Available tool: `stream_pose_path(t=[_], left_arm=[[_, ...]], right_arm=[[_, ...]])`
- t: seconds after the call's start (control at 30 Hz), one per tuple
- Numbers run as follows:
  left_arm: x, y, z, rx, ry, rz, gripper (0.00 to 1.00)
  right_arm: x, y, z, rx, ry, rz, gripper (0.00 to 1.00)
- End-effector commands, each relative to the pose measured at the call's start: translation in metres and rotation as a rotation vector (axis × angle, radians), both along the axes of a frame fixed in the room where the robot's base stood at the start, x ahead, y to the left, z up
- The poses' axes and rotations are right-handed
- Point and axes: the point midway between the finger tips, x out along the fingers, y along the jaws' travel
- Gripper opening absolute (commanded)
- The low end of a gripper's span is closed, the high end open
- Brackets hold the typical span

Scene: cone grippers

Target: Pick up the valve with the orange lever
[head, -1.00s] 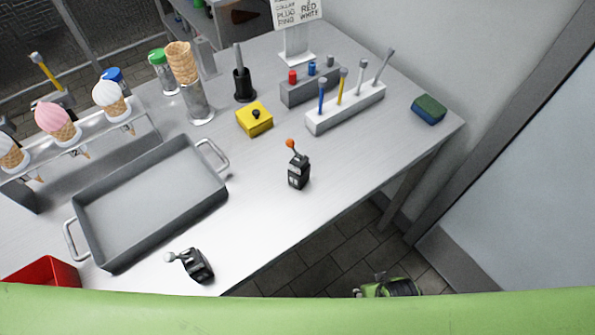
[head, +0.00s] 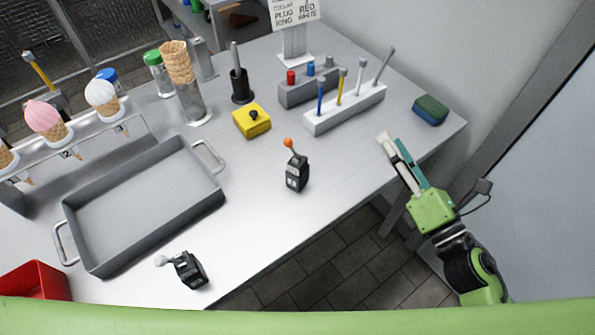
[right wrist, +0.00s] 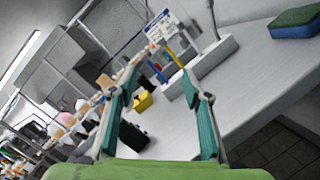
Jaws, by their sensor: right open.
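The valve with the orange lever (head: 296,170) stands upright on the grey table, right of the tray, its black body topped by an orange ball. In the right wrist view its dark body (right wrist: 133,137) shows between my fingers, farther off. A second black valve (head: 187,269) with a whitish lever end lies near the front edge. My right gripper (head: 393,146) is open and empty over the table's right edge, well to the right of the orange-lever valve. It also shows in the right wrist view (right wrist: 160,110) with its fingers spread. My left gripper is not in view.
A grey tray (head: 68,203) with handles fills the left of the table. A yellow block (head: 252,121), a white tool rack (head: 345,112) and a green-blue sponge (head: 430,110) stand behind. A red bin (head: 35,281) sits front left. The table around the orange-lever valve is clear.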

Motion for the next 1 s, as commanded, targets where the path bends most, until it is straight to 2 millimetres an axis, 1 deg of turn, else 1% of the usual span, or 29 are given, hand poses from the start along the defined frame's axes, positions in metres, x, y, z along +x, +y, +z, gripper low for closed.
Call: stream_pose_path(t=[0.03, 0.1, 0.2, 0.33, 0.4, 0.47, 0.57, 0.83, 0.9, 1.0], left_arm=[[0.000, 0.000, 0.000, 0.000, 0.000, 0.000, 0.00], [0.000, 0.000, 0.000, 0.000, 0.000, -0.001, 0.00], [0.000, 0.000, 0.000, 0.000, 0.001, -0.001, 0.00], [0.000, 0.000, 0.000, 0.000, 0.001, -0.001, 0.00], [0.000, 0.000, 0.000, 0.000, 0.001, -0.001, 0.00], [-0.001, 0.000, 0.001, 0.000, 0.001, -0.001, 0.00], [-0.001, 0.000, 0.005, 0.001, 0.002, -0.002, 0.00], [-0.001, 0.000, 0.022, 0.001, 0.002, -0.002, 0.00], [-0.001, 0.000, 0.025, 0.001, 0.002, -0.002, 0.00], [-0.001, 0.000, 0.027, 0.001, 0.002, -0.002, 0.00]], right_arm=[[-0.007, 0.015, -0.001, -0.124, -0.066, 0.076, 0.44], [-0.020, 0.034, -0.006, -0.284, -0.156, 0.183, 0.44], [-0.041, 0.055, -0.020, -0.470, -0.265, 0.319, 0.44], [-0.064, 0.070, -0.037, -0.625, -0.363, 0.449, 0.44], [-0.071, 0.074, -0.043, -0.669, -0.394, 0.491, 0.44], [-0.074, 0.077, -0.045, -0.689, -0.410, 0.510, 0.44], [-0.070, 0.086, -0.045, -0.698, -0.418, 0.520, 0.44], [-0.042, 0.130, -0.042, -0.693, -0.418, 0.518, 0.44], [-0.036, 0.139, -0.043, -0.693, -0.416, 0.516, 0.44], [-0.031, 0.146, -0.044, -0.694, -0.417, 0.516, 0.44]])
